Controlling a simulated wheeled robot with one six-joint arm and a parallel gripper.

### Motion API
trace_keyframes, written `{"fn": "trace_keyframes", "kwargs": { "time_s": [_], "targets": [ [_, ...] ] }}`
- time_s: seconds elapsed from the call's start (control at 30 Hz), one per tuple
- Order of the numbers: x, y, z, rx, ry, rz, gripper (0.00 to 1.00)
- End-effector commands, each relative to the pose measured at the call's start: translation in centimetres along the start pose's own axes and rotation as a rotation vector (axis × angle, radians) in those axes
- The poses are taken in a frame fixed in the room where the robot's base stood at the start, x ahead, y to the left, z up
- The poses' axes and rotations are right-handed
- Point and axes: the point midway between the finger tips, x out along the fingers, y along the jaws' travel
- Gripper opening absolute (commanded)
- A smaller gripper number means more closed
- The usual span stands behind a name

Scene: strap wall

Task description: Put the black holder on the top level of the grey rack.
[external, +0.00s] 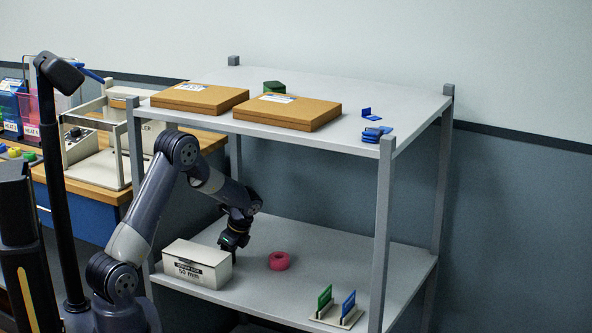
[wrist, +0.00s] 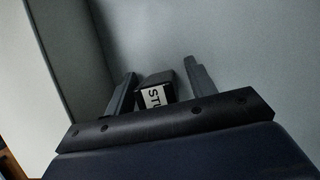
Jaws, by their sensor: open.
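The black holder (wrist: 154,79) shows in the wrist view between the two fingers of my gripper (wrist: 160,72). It is dark and boxy, with a white label reading "STU". The fingers stand apart on either side of it, with a visible gap; I cannot tell whether either one touches it. In the external view my gripper (external: 234,252) points down over the middle level of the grey rack (external: 330,268), behind a white box. The holder cannot be made out there.
The white box (external: 196,265) stands just left of my gripper.

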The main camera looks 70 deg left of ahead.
Motion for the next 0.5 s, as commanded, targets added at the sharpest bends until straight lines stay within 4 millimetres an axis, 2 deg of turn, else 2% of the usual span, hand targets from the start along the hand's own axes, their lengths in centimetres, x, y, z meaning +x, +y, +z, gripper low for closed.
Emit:
{"fn": "trace_keyframes", "kwargs": {
  "time_s": [0.17, 0.5],
  "targets": [
    [0.0, -0.02, 0.02, 0.0, 0.0, -0.001, 0.53],
    [-0.03, -0.02, 0.02, -0.001, 0.0, -0.001, 0.26]
  ]
}}
